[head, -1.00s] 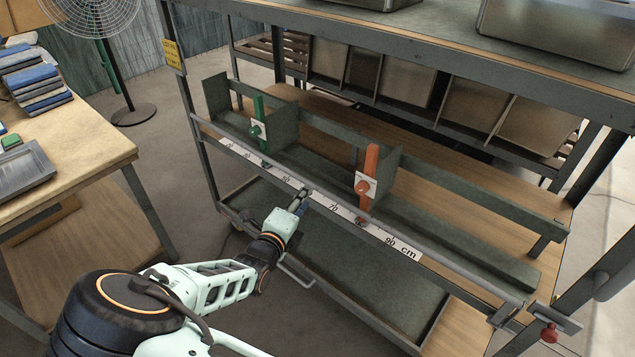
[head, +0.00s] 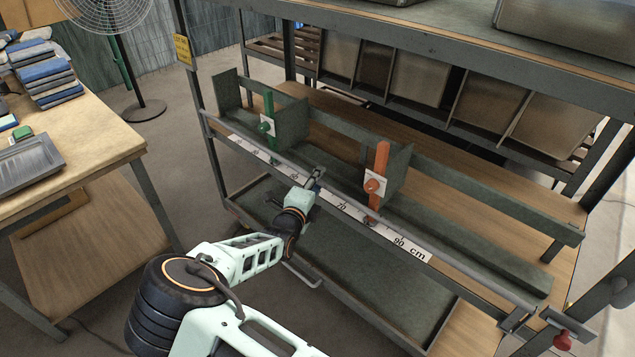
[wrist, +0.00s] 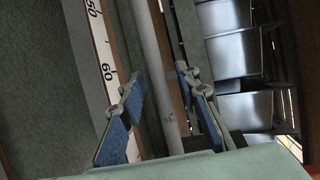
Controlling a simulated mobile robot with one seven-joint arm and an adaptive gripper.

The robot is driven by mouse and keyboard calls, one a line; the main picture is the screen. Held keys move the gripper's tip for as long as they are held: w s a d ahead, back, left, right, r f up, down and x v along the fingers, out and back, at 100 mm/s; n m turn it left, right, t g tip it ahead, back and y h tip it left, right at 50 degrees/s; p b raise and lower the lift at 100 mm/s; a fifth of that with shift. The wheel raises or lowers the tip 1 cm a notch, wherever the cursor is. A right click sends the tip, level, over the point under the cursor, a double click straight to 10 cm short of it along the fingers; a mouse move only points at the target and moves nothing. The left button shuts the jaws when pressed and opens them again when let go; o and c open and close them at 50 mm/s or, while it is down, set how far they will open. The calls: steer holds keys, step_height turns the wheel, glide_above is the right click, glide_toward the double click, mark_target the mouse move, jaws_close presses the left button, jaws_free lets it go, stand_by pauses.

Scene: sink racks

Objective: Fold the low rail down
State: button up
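The low rail (head: 447,257) is a thin grey bar along the front edge of the rack's middle level, just above a white centimetre scale (head: 408,243). It is up along the front. My gripper (head: 316,178) is at the rail near the 60 mark. In the wrist view, the rail (wrist: 152,60) runs between the two blue-padded fingers (wrist: 166,108), which are spread apart with gaps on both sides. A red knob (head: 558,342) sits at a bracket by the rail's right end. Exact finger contact is hidden in the head view.
Behind the rail stand a green upright (head: 268,122) and an orange upright (head: 379,180) with plates. A wooden table (head: 92,140) with folded cloths is at left. A fan (head: 128,75) stands behind it. Steel bins (head: 420,72) lie beyond the rack.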

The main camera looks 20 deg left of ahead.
steer(key=shift+w, duration=0.1)
jaws_close()
steer(key=shift+f, duration=0.1)
stand_by(0.5)
steer(key=s+a+f+n+t+y+b, duration=0.2)
steer(key=s+f+t+b, duration=0.6)
steer(key=b, duration=0.9)
steer(key=shift+s+a+f+n+t, duration=0.4)
steer(key=shift+s+a+f+n, duration=0.4)
steer(key=shift+f+n, duration=0.65)
steer(key=shift+w+a, duration=0.1)
steer(key=shift+a, duration=0.05)
